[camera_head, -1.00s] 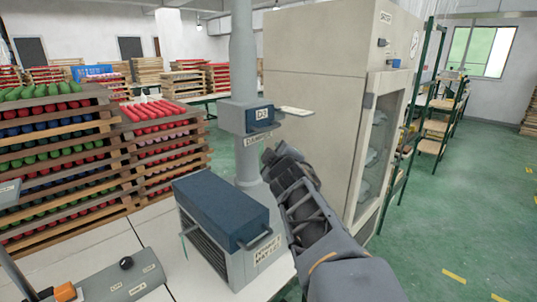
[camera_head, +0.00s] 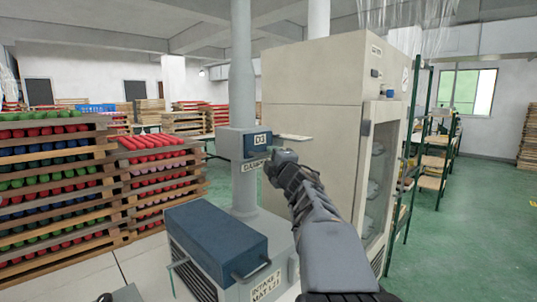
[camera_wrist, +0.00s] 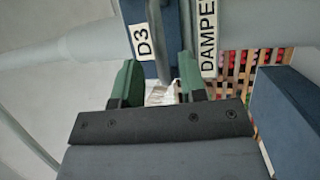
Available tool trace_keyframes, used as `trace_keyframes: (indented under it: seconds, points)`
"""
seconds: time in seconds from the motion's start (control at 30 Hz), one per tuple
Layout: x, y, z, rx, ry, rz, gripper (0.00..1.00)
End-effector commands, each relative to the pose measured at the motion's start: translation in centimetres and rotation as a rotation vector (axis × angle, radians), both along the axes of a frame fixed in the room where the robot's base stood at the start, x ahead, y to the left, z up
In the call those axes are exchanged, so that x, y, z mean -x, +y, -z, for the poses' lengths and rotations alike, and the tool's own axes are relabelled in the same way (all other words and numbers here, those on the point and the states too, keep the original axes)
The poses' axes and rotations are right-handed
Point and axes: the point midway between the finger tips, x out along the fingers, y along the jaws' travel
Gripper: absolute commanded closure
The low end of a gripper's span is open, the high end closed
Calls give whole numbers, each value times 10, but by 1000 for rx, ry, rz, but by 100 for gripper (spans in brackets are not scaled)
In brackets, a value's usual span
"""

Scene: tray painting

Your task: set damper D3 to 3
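Damper D3 is a dark blue box (camera_head: 257,147) with a white D3 label, on a grey vertical duct (camera_head: 243,80). A pale flat piece (camera_head: 294,137) sticks out to the right beside the box. A "DAMPER" label sits just below it. My gripper (camera_head: 270,165) is at the box's lower right in the head view. In the wrist view its two green fingers (camera_wrist: 158,75) are apart, with the D3 label (camera_wrist: 144,42) and "DAMPER" label (camera_wrist: 208,38) just beyond them. A blue-grey strip (camera_wrist: 158,35) lies between the labels; I cannot tell whether the fingers touch it.
A blue-topped intake unit (camera_head: 215,238) stands below the duct. A tall beige cabinet (camera_head: 312,100) is close on the right of my arm. Stacked racks of coloured pieces (camera_head: 50,190) fill the left. Green floor (camera_head: 460,230) is open at the far right.

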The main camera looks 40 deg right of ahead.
Motion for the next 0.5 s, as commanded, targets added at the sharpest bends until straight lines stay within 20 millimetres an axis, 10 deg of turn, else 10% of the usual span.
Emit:
trace_keyframes:
  seconds: [0.5]
  points:
    - [-36, -8, -7, -1, 0, 2, 62]
